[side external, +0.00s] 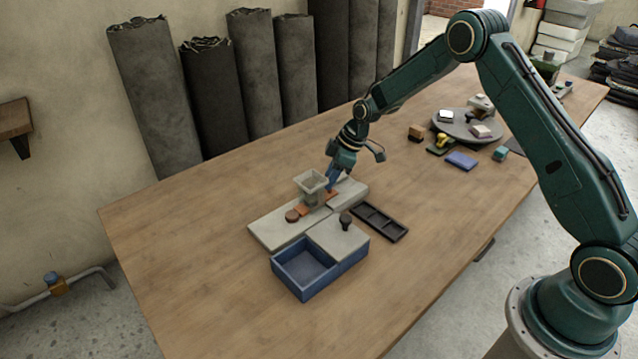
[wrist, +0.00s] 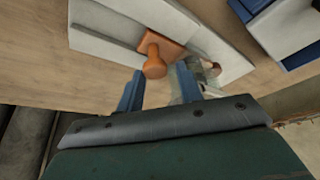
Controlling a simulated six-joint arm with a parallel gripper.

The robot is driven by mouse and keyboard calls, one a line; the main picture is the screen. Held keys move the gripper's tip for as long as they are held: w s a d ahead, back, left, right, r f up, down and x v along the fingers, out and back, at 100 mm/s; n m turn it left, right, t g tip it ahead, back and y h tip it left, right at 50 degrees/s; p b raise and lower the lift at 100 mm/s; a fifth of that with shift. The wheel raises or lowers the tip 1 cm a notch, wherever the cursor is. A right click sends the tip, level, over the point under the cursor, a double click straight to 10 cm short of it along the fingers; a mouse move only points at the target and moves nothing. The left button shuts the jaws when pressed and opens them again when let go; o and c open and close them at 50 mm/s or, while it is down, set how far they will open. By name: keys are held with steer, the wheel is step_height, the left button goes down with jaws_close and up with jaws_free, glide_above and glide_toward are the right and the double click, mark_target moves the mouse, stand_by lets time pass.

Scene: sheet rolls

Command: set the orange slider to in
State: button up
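The orange slider (wrist: 154,64) shows in the wrist view as a round knob on a flat orange plate, on a pale grey base (wrist: 110,25). In the side view parts of the orange slider (side external: 331,196) show on the grey base, under and beside my gripper (side external: 331,181). In the wrist view my gripper (wrist: 160,88) has its two blue fingers spread apart, with the knob just ahead of the gap between them. Whether a finger touches the knob I cannot tell. A pale hopper (side external: 311,181) stands over the base and hides part of the slider's track.
A reddish-brown round knob (side external: 292,216) sits on the base beside the hopper. A blue open box (side external: 300,272), a dark knob (side external: 346,220) and a dark divided tray (side external: 379,222) are nearby. A grey turntable (side external: 468,126) with small objects stands farther right. The left tabletop is clear.

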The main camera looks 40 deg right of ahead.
steer(key=shift+o, duration=0.9)
steer(key=shift+d, duration=1.7)
steer(key=s+r+m+g+h, duration=0.1)
steer(key=s+r+m, duration=0.1)
steer(key=r+m, duration=0.6)
steer(key=s+r+m+g+h, duration=0.1)
steer(key=s+r+m+h, duration=0.1)
steer(key=r+m, duration=0.6)
steer(key=shift+s+d+r+h, duration=0.3)
steer(key=shift+s+d+r, duration=0.15)
steer(key=shift+r, duration=2.8)
